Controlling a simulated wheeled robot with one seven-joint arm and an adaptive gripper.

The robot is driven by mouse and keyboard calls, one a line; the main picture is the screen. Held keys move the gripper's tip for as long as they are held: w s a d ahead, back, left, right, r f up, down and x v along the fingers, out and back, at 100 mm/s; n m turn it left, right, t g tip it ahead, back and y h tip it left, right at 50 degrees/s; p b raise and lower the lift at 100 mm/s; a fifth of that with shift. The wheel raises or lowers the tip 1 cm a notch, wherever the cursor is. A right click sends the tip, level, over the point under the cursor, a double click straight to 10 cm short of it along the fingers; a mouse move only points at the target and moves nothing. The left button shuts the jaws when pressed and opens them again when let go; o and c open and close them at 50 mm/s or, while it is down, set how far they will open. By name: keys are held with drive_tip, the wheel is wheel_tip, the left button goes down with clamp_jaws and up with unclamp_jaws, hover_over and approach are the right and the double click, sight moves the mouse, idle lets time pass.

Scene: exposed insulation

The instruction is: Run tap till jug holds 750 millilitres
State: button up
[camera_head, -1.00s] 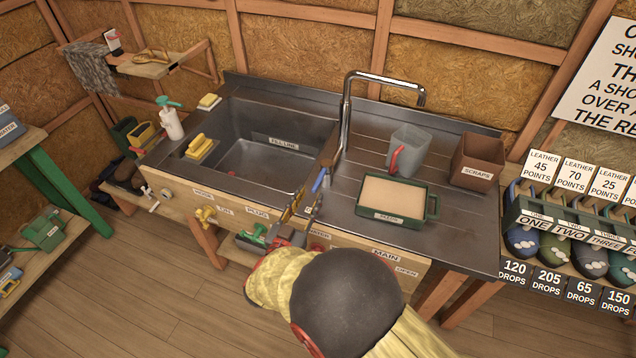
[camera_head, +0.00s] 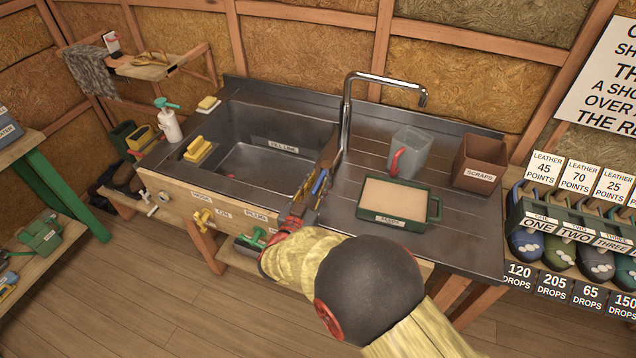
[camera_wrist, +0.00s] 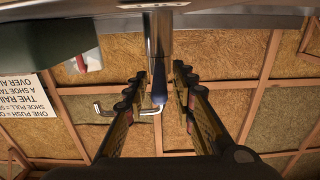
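The chrome tap (camera_head: 346,115) rises at the back of the counter, right of the sink, and its spout points right. I see no water coming from it. A blue-handled lever (camera_head: 320,182) is by the tap's base; it also shows in the wrist view (camera_wrist: 159,85). The grey see-through jug (camera_head: 413,148) with a red handle stands on the drainer, right of the tap. Its fill level cannot be read. My gripper (camera_head: 322,168) is open, its fingers (camera_wrist: 158,78) on either side of the blue lever, with gaps showing in the wrist view.
The sink (camera_head: 265,160) lies left of the tap. A green tray (camera_head: 395,224) with a pale pad sits in front of the jug, and a brown scraps bin (camera_head: 480,163) at right. Yellow valve (camera_head: 203,217) and labels are on the front panel.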

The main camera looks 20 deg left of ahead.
clamp_jaws()
idle(0.7)
